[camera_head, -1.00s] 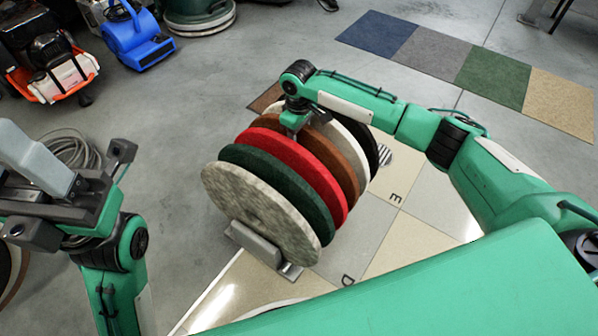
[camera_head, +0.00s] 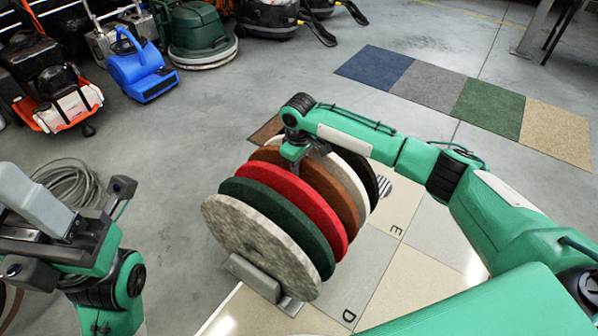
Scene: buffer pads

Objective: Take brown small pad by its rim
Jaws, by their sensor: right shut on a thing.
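The brown pad (camera_head: 343,193) stands upright in a row of round pads on a low grey rack (camera_head: 262,279). A red pad (camera_head: 300,204) is in front of it and a white pad (camera_head: 350,172) behind. My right gripper (camera_head: 295,158) reaches down from above and is shut on the brown pad's upper rim. Its fingertips are partly hidden among the rims. My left gripper (camera_head: 72,232) is at the left edge, open and empty, well away from the pads.
A green pad (camera_head: 275,222) and a mottled beige pad (camera_head: 240,235) are nearest; a black pad (camera_head: 368,182) is at the back. A coiled cable (camera_head: 75,178) and a blue blower (camera_head: 140,73) lie on the left. Carpet tiles (camera_head: 430,88) lie at the back right.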

